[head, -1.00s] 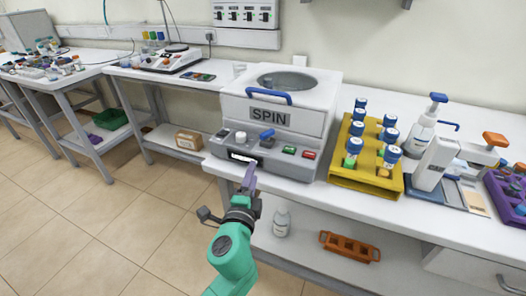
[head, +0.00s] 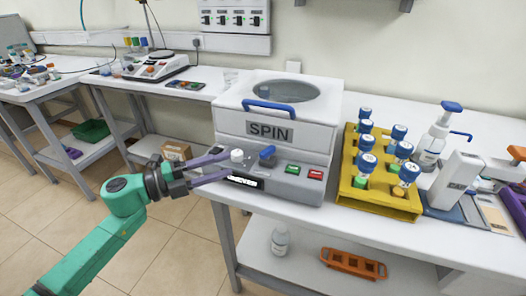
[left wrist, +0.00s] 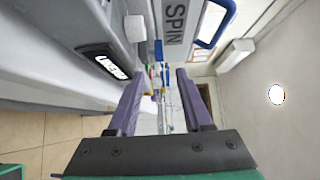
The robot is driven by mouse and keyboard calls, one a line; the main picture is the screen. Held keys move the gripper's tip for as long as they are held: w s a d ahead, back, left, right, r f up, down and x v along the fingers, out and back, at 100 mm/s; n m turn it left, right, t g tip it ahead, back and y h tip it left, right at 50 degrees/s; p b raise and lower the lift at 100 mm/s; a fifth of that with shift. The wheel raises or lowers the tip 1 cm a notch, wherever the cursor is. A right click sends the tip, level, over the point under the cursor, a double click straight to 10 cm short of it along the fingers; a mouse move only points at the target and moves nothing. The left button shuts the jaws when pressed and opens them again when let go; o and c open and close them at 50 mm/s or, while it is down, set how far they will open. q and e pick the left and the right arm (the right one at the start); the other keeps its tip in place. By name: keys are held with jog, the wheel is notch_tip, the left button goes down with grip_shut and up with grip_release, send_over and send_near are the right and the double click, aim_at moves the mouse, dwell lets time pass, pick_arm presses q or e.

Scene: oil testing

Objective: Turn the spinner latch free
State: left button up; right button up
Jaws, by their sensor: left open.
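The spinner (head: 308,137) is a white and grey machine marked SPIN on the bench in the head view, with a blue lid handle (head: 283,106). The blue latch (head: 267,153) sits on its front ledge, right of a white knob (head: 237,156). My left gripper (head: 229,164) is open, with its purple fingers pointing right at the ledge, close to the white knob and short of the latch. In the left wrist view, the gap between the fingers (left wrist: 160,76) is empty, and the latch (left wrist: 158,50) shows beyond the fingertips. My right gripper is not in view.
A small display (head: 242,181) and green and red buttons (head: 315,174) are on the spinner's front. A yellow rack (head: 378,203) of blue-capped tubes stands to its right. An orange rack (head: 353,263) and a bottle (head: 280,241) are on the lower shelf.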

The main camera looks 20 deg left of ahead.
aim_at(260, 154)
pick_arm(q)
jog(key=p+x, duration=0.2)
jog(key=x, duration=0.9)
jog(key=shift+w+a, duration=0.1)
jog(key=shift+w, duration=0.05)
jog(key=shift+w+f, duration=0.1)
grip_shut()
